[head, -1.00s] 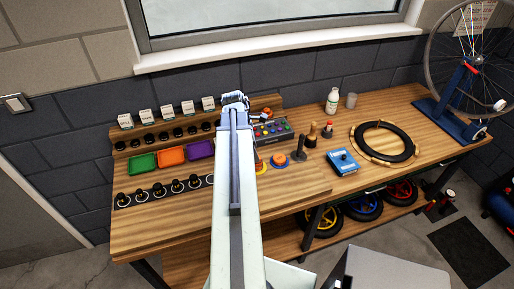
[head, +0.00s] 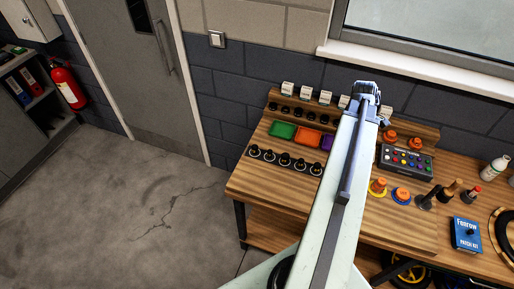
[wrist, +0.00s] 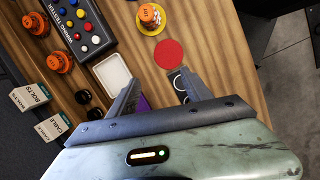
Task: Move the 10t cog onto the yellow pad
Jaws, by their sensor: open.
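Orange stepped cogs show in several places, and I cannot surely read which one is marked 10t. One orange cog (head: 377,185) sits on the yellow pad (head: 376,194), and it shows at the top of the wrist view (wrist: 150,15). Another orange cog (head: 401,193) sits on a blue pad (head: 401,201). Two more orange cogs stand on the rear shelf: a left one (head: 390,134) and a right one (head: 415,142). My gripper (wrist: 160,78) is open and empty, above the bench near a bare red pad (wrist: 169,55). My arm hides part of the bench.
A wiring tester (head: 406,161) stands behind the pads. A white tray (wrist: 112,76) lies left of my gripper in the wrist view. Green (head: 283,130) and orange (head: 306,139) trays lie further left. Upright tools (head: 447,190) and a patch kit (head: 466,234) stand right of the pads.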

